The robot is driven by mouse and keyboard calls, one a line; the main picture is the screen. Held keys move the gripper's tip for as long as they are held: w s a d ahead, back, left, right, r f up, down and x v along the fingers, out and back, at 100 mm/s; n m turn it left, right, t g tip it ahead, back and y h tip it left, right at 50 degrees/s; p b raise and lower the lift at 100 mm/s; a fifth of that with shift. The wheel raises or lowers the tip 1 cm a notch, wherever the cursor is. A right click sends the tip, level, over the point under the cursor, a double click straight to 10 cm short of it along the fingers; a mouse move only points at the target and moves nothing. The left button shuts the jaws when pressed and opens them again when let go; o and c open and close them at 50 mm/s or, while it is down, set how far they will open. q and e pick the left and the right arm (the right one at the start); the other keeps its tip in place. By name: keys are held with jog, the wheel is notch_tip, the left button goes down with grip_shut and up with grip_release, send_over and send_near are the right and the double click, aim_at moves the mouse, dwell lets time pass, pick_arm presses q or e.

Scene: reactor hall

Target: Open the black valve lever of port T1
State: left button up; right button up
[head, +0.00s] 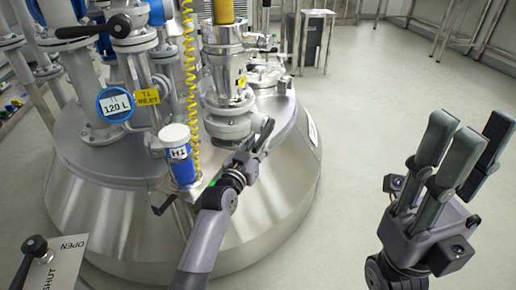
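The black valve lever (92,29) lies roughly level at the top of a metal valve at the upper left, above the yellow T1 tag (148,97). My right gripper (464,150) is at the far right over the floor. Its fingers point up, spread and empty.
A blue gauge (116,105) reading 120 L sits below the lever. A blue H1 bottle (183,168) and a yellow coiled hose (188,70) stand between the lever and my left gripper. An OPEN/SHUT plate (55,265) is at bottom left.

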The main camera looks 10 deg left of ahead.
pick_arm(q)
jog(key=shift+w, duration=0.1)
jog(key=shift+c, duration=0.3)
grip_shut()
dwell(0.6)
